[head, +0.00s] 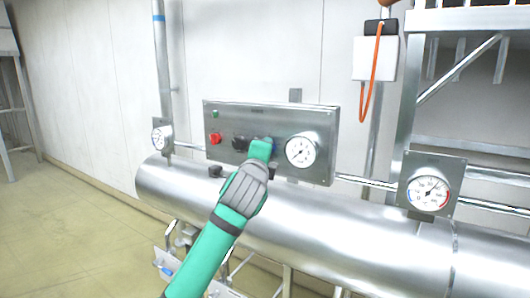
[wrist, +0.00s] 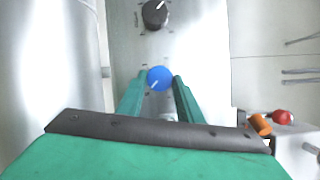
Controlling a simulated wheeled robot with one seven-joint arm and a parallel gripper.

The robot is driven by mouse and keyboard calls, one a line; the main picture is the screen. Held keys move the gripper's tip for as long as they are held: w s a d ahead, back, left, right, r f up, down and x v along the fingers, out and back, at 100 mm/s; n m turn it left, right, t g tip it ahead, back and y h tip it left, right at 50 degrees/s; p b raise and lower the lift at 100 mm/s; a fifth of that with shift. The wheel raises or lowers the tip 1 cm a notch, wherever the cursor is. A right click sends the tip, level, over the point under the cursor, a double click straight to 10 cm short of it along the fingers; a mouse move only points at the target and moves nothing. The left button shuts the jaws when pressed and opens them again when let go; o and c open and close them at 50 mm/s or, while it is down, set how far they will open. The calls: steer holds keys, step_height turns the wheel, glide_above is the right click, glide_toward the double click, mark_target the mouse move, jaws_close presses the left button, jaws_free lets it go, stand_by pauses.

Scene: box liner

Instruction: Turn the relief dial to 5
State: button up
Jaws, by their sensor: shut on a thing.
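A blue dial (wrist: 159,77) with a white pointer line sits between the fingers of my gripper (wrist: 159,79) in the wrist view. The pointer slants toward the lower left there. My gripper is shut on this dial. In the head view my gripper (head: 262,147) reaches the middle of the steel control panel (head: 225,110) and hides most of the dial. A black dial (wrist: 155,14) with a white pointer sits above the blue one in the wrist view, and its pointer slants to the upper right. The scale marks are too small to read, and I see no legible name for either dial.
The panel also carries a round gauge (head: 301,151), a red knob (head: 215,139) and a green button (head: 215,114). A large steel cylinder (head: 330,222) runs below it. Another gauge (head: 429,192) is at the right, and one (head: 160,138) at the left.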

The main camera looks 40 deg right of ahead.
stand_by(0.3)
steer(key=o, duration=1)
steer(key=shift+o, duration=0.2)
steer(key=v, duration=1)
steer(key=shift+s+a+f, duration=0.15)
steer(key=shift+s+a, duration=0.1)
